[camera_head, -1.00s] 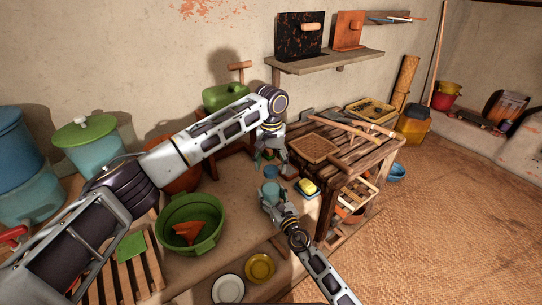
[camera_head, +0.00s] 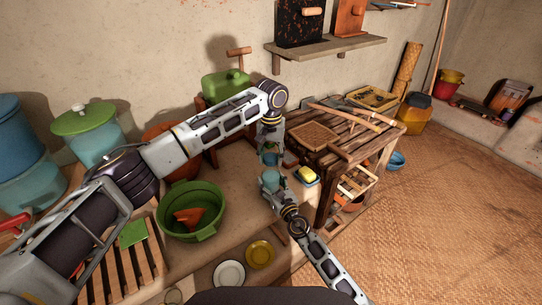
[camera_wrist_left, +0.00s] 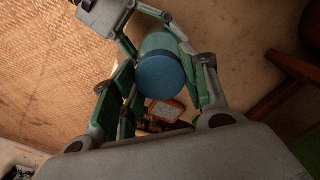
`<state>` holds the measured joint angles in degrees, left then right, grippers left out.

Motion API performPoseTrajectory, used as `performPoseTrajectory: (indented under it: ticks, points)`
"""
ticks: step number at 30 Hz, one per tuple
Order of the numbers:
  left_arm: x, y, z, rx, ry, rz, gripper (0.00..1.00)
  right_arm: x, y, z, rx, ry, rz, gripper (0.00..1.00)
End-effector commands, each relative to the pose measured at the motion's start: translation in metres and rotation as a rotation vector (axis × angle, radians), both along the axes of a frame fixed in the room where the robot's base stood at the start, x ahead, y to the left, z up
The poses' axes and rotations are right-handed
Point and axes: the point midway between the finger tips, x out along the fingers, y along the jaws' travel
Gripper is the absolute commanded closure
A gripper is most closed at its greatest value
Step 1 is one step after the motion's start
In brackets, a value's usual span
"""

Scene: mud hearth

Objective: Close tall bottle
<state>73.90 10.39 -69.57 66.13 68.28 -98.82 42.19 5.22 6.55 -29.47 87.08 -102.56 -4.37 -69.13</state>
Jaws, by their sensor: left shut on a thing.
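In the head view, my left gripper (camera_head: 269,150) points down above the ledge, shut on a blue round lid (camera_head: 270,160). My right gripper (camera_head: 271,182) is just below and in front of it, shut around a teal bottle (camera_head: 276,177). In the left wrist view, the lid (camera_wrist_left: 160,78) faces the camera between my left fingers (camera_wrist_left: 163,95). The teal bottle body (camera_wrist_left: 157,44) shows directly behind it, between the right gripper's fingers. I cannot tell whether the lid is seated on the bottle; most of the bottle is hidden by fingers.
A slatted wooden table (camera_head: 340,142) stands beyond. A green basin (camera_head: 190,228) is at left, with white (camera_head: 229,274) and yellow (camera_head: 260,254) plates in front.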

Motion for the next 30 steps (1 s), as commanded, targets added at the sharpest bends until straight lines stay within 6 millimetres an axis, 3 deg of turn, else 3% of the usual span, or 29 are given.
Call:
performPoseTrajectory:
  ticks: [8, 23, 27, 28, 30]
  points:
    - [-0.0002, 0.0, -0.0003, 0.0, 0.001, -0.042, 0.84, 0.0002, -0.0001, 0.0002, 0.0, 0.0, 0.0, 1.0]
    - [0.0, 0.0003, -0.0004, 0.0, 0.0, -0.416, 0.84, 0.0001, -0.0003, 0.0002, 0.0, 0.0, -0.001, 1.0]
    - [0.0002, 0.0006, -0.0003, 0.001, 0.0, -0.408, 0.84, 0.0001, -0.0003, 0.0002, 0.0, 0.0, -0.001, 1.0]
    - [0.0002, 0.0006, -0.0003, 0.001, 0.0, -0.407, 0.53, 0.0001, -0.0003, 0.0002, 0.0, 0.0, -0.001, 1.0]
    - [0.0002, 0.0006, -0.0003, 0.001, 0.0, -0.407, 0.44, 0.0002, -0.0004, 0.0001, 0.0, 0.0, -0.001, 1.0]
